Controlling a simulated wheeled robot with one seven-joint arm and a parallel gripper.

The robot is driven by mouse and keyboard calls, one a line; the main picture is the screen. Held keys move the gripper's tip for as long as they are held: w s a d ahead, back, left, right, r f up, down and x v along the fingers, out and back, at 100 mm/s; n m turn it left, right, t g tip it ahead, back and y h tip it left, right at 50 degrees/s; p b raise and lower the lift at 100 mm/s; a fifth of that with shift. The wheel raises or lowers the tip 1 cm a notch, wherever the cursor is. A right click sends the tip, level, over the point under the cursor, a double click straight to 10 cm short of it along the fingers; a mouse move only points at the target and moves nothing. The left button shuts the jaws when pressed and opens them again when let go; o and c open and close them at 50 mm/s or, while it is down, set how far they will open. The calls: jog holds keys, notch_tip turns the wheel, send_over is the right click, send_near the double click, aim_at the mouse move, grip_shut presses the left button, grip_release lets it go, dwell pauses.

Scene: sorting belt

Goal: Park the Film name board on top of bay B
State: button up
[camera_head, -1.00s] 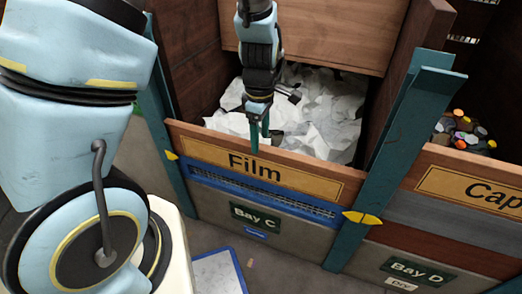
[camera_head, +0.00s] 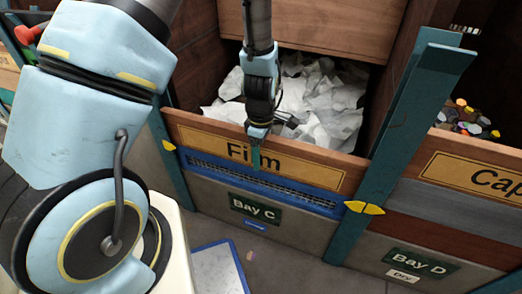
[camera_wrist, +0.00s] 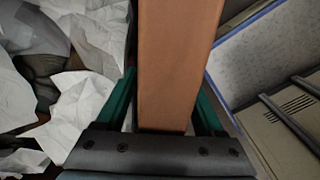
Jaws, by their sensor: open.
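The Film name board (camera_head: 315,176) is a brown wooden board with a tan label, across the front of the bay marked Bay C. My gripper (camera_head: 255,158) points down at the board's top edge, left of its middle, over the lettering. In the wrist view my gripper (camera_wrist: 167,78) is open, with one green finger on each side of the board's top edge (camera_wrist: 180,50). I cannot tell whether either finger touches it. Bay B is not clearly identifiable; part of a bay with a tan label (camera_head: 8,58) shows at the far left.
White crumpled sheets (camera_head: 310,105) fill the bay behind the board. A teal post (camera_head: 400,150) with a yellow marker stands at its right, beside Bay D (camera_head: 420,266). A blue-edged panel (camera_head: 218,270) lies on the floor. Red and green items (camera_head: 25,35) show at upper left.

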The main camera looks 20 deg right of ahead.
grip_shut()
dwell(0.5)
dwell(0.8)
dwell(0.5)
dwell(1.1)
jog(key=shift+r, duration=0.1)
notch_tip(320, 180, up, 46)
jog(key=p, duration=4.2)
